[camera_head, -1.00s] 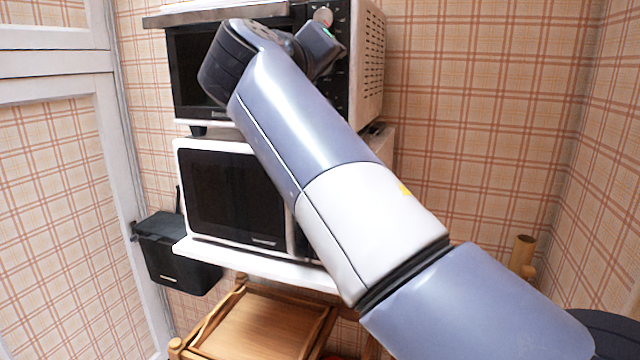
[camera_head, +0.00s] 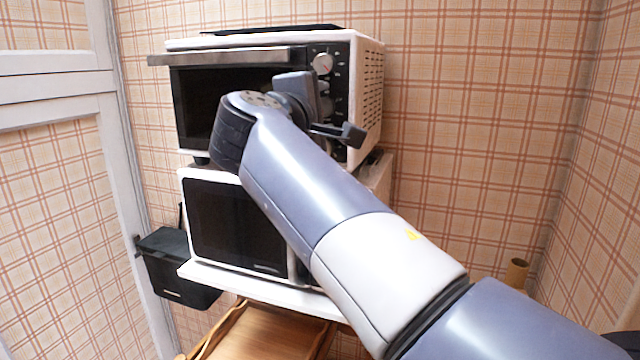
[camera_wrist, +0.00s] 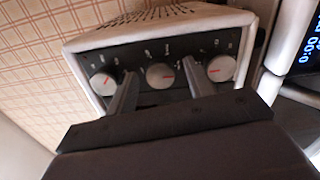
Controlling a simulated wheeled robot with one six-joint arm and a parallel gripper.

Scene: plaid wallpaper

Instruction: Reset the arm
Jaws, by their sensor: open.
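My arm (camera_head: 310,200) reaches up and to the left across the head view, in front of the stacked ovens. My gripper (camera_head: 340,132) is at its end, beside the control panel of the upper toaster oven (camera_head: 368,90). In the wrist view my gripper (camera_wrist: 158,78) shows two dark fingers spread apart with nothing between them. The toaster oven's panel with its knobs (camera_wrist: 160,76) lies straight beyond the fingers. I cannot tell whether a finger touches it.
A white microwave (camera_head: 235,222) stands under the toaster oven on a white shelf (camera_head: 262,286). A black box (camera_head: 178,268) hangs at the left by a white door frame (camera_head: 125,170). A wooden stand (camera_head: 265,335) is below. The plaid wall at the right has free room before it.

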